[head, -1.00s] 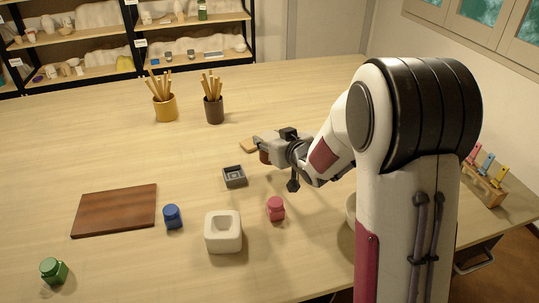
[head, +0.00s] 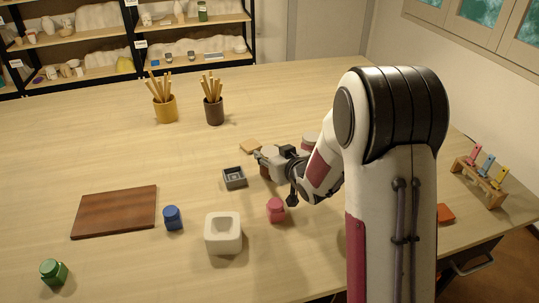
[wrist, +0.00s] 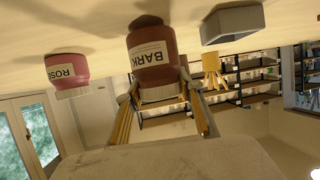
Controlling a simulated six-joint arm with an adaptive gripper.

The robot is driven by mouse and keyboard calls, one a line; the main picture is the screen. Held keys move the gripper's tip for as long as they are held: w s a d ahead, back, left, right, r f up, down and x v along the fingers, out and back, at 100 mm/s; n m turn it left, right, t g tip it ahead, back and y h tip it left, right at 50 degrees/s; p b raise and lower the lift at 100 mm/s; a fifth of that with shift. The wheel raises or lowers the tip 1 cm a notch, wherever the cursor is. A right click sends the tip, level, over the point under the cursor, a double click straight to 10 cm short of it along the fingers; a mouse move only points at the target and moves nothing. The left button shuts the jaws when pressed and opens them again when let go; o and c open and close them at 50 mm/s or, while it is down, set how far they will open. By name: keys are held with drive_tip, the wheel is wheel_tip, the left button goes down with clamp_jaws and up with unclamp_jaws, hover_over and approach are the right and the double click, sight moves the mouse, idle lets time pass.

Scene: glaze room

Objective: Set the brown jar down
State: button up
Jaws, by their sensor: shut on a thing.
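The brown jar (wrist: 152,52), labelled BARK, is held upright by its pale lid between my gripper's fingers (wrist: 162,98) in the wrist view, which is upside down. In the head view the jar (head: 266,171) is partly covered by my gripper (head: 268,158), just right of a small grey square dish (head: 234,177). Its base is at or close to the table top; I cannot tell whether it touches. A dark shadow lies by its base in the wrist view.
A jar labelled ROSE (wrist: 67,72) stands near the brown jar; my arm partly hides that area. A brown board (head: 115,211) lies left.

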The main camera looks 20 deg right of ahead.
drive_tip(key=shift+f, duration=0.25)
drive_tip(key=shift+f, duration=0.1)
drive_tip(key=o, duration=1.4)
drive_tip(key=shift+o, duration=0.2)
drive_tip(key=shift+s+d+r, duration=0.15)
drive_tip(key=shift+s+r, duration=0.2)
drive_tip(key=shift+s, duration=0.15)
drive_tip(key=v, duration=1)
drive_tip(key=shift+s, duration=0.4)
drive_tip(key=shift+d+r, duration=0.1)
drive_tip(key=shift+s+r, duration=0.1)
